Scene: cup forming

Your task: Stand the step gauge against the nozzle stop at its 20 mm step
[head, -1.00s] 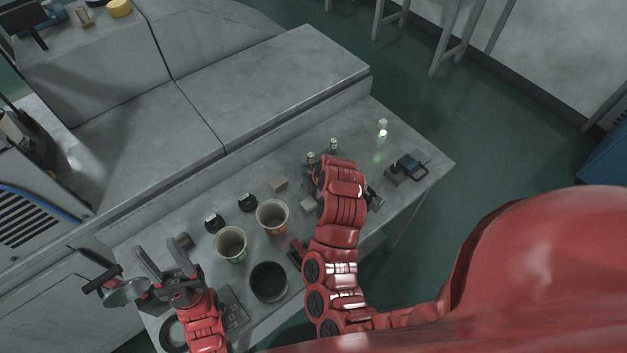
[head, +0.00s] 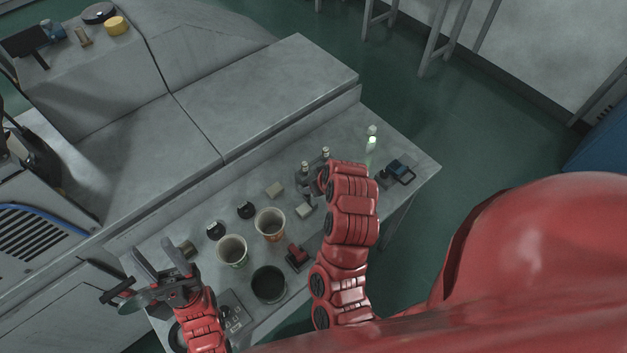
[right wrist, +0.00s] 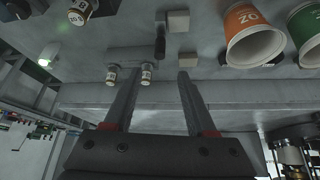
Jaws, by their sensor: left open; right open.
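I cannot tell for sure which pieces are the step gauge and the nozzle stop. A grey fixture with two small capped posts (head: 312,169) stands beyond the cups. It also shows in the right wrist view as a grey bar (right wrist: 150,53) with two labelled cylinders. Two small pale blocks (head: 274,190) (head: 304,211) lie near it. My right gripper (right wrist: 159,74) is open and empty, with its fingertips close to the bar in the picture; the arm hides it in the head view. My left gripper (head: 153,248) is open at the bench's left end.
Two paper cups (head: 232,250) (head: 270,224) and a dark round pot (head: 268,284) stand mid-bench. A red piece (head: 297,256) lies beside my right arm. Two black-topped pieces (head: 245,210) lie behind the cups. A blue-black tool (head: 399,171) sits near the right edge.

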